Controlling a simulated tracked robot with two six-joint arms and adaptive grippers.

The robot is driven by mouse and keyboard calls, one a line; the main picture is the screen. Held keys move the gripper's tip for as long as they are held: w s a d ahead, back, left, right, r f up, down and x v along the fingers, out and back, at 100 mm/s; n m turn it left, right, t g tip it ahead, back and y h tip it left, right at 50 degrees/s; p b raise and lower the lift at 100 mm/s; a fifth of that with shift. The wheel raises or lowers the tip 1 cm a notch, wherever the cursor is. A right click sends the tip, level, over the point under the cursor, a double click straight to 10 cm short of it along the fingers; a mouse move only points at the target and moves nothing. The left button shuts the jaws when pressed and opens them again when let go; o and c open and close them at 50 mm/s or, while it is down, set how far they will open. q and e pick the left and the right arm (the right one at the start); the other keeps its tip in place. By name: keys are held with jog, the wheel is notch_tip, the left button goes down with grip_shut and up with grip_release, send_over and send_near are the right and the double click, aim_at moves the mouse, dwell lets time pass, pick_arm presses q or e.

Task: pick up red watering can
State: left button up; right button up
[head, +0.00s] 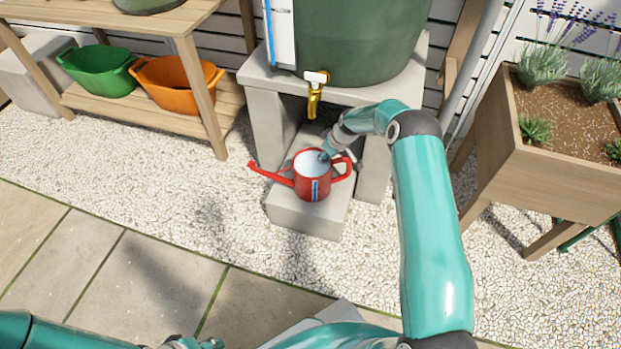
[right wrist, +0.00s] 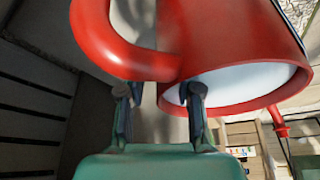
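The red watering can (head: 312,188) stands upright on a low concrete block (head: 305,219) below the tap, its spout to the left and its handle to the right. My right gripper (head: 328,152) is at the can's rim on the handle side. In the right wrist view my right gripper (right wrist: 160,92) has its fingers spread apart, one by the handle (right wrist: 120,55) and one in front of the pale can opening. I cannot tell whether they touch the can. My left gripper (head: 190,343) is partly cut off at the bottom edge, away from the can.
A brass tap (head: 314,95) on the green water barrel (head: 360,45) hangs just above the can. Concrete supports (head: 375,168) stand close behind. A wooden shelf (head: 150,112) with green and orange tubs is left; a wooden planter (head: 540,150) is right. Gravel in front is clear.

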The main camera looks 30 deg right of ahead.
grip_shut()
jog(key=shift+w+r, duration=0.15)
jog(key=shift+r, duration=0.1)
